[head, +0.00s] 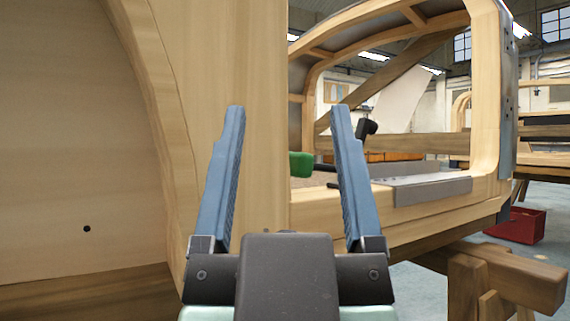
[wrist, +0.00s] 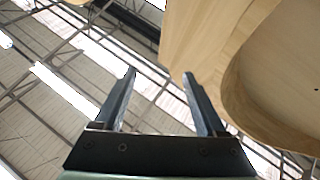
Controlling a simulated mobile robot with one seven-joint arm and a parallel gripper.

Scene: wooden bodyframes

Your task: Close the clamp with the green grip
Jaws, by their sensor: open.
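The green grip (head: 301,165) of the clamp shows in the head view, inside the opening of the wooden bodyframe, between my gripper's fingers in the picture and just left of the right finger. A black part (head: 366,129) shows just right of that finger; I cannot tell whether it belongs to the same clamp. My gripper (head: 288,106) is open and empty, in front of the frame and apart from the grip. In the wrist view my gripper (wrist: 159,72) is also open with nothing between its fingers. The clamp's jaws are hidden, and no clamp shows in the wrist view.
A wide wooden post (head: 237,60) of the bodyframe stands left of the opening. A wooden trestle (head: 490,280) and a red box (head: 518,225) are at the right. The wrist view shows roof beams and a wooden panel (wrist: 205,35).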

